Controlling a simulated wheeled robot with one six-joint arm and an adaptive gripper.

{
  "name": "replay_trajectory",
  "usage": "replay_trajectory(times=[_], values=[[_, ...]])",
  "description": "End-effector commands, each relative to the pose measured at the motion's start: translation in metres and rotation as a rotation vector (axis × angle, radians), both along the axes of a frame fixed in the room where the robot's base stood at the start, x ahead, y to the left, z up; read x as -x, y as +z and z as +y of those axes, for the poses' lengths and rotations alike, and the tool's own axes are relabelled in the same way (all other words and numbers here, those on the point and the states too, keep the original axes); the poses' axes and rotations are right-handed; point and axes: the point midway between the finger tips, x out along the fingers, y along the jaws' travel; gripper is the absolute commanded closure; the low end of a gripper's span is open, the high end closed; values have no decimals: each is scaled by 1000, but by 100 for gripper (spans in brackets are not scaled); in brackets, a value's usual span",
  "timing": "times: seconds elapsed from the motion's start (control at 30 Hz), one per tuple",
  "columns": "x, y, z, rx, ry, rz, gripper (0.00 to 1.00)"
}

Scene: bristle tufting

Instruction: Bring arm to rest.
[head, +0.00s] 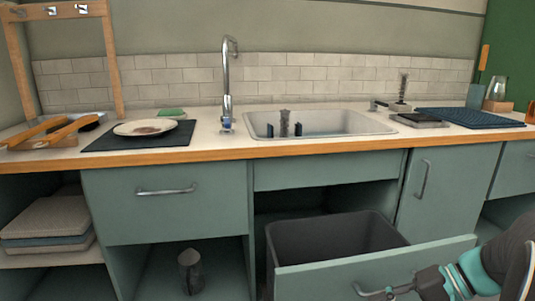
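My gripper (391,293) is at the lower right, with dark fingers and a teal band on the wrist behind them. Its fingertips are at the handle (362,290) of the pulled-out drawer front (330,278). I cannot tell whether the fingers touch the handle or are closed on it. The arm comes in from the right edge, and part of it is cut off by the frame. A dark bin (290,238) sits behind the open drawer front, and its inside looks empty as far as it shows.
The open drawer juts out below the sink (350,124). The counter above holds a plate (146,128) on a dark mat (100,143), a faucet (226,85), a blue ribbed mat (470,117) and a jar (496,90). An open shelf at left holds folded cloths (45,222).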

Motion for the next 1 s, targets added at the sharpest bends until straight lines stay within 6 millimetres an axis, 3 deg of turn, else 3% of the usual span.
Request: replay_trajectory(times=[0.03, 0.1, 0.3, 0.6, 0.8, 1.0], values=[[6, 10, 18, 77, 47, 15, 63], [14, 14, 35, 184, 94, 32, 63], [36, 29, 66, 485, 193, 4, 63], [55, 69, 90, 859, 265, -236, 63], [58, 91, 98, 973, 268, -397, 63], [58, 96, 100, 1000, 266, -445, 63]])
